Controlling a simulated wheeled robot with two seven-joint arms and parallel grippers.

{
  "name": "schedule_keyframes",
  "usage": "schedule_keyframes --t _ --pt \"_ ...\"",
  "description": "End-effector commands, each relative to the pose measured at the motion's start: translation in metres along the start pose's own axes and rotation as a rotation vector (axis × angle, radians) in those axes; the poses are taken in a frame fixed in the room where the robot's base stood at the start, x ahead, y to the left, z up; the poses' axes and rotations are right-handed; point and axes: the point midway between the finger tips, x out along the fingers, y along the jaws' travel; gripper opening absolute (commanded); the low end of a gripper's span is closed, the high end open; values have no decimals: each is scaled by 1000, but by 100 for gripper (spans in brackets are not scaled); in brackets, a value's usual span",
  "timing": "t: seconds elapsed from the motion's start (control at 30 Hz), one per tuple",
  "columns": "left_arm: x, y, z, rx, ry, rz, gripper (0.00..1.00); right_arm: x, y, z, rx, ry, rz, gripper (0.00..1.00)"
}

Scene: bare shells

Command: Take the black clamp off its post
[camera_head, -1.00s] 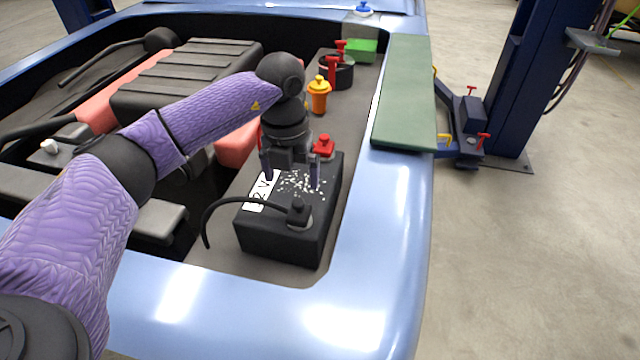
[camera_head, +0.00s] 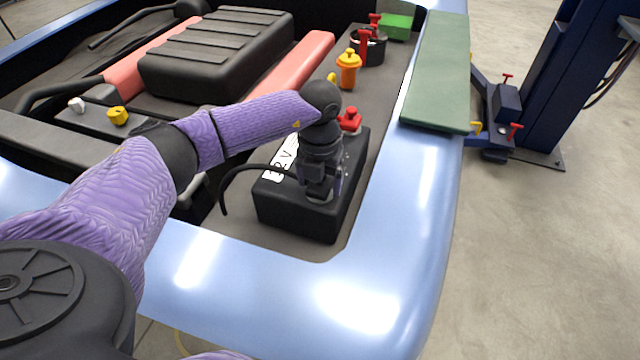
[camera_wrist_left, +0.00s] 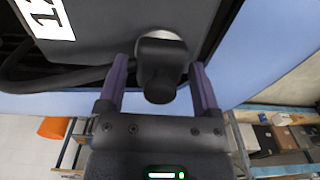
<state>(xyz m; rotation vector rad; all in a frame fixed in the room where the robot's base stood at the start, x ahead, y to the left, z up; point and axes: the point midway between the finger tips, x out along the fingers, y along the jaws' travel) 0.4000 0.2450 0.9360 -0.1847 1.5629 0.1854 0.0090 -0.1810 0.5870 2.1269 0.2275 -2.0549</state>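The black clamp (camera_wrist_left: 160,82) sits on its post on top of the black battery (camera_head: 290,208), with a black cable (camera_head: 228,178) running off to the left. In the head view my left gripper (camera_head: 321,190) is over the clamp and hides most of it. In the left wrist view my left gripper's purple fingers (camera_wrist_left: 158,68) stand open, one on each side of the clamp, with a gap showing on both sides. The post is hidden beneath the clamp, apart from a pale round edge beside it. My right gripper is not in view.
A red clamp (camera_head: 349,120) is at the battery's far end. Behind it are an orange-capped reservoir (camera_head: 347,70) and a black pot (camera_head: 370,48) with red handles. The blue car body edge (camera_head: 385,205) runs close on the right, with a green board (camera_head: 440,75) lying on it.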

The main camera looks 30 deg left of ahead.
Motion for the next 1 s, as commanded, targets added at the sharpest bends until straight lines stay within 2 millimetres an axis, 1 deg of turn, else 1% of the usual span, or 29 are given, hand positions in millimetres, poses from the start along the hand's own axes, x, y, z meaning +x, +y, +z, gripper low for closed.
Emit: schedule_keyframes --t 0.03,0.07,0.1,0.17,0.2,0.27,0.3,0.37,0.53,0.6,0.67,0.8,0.9,1.0 --pt "0 0 0 0 0 0 70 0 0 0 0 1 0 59" --pt "0 0 0 0 0 0 64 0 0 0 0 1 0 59" --pt "0 0 0 0 0 0 56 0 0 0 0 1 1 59" --pt "0 0 0 0 0 0 43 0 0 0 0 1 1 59" --pt "0 0 0 0 0 0 34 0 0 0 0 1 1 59" --pt "0 0 0 0 0 0 22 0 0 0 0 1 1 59" --pt "0 0 0 0 0 0 13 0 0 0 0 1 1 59" --pt "0 0 0 0 0 0 2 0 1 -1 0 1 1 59" --pt "-1 0 0 0 -1 -1 2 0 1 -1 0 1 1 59" --pt "-6 0 1 -1 -2 -1 2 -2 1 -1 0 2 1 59" --pt "-18 0 1 -1 -4 -2 2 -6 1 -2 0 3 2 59" --pt "-58 0 1 1 -6 -2 2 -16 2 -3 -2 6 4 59" --pt "-81 0 1 0 -5 -2 2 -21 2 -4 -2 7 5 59" --pt "-96 -1 0 19 -3 -1 2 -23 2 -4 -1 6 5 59"
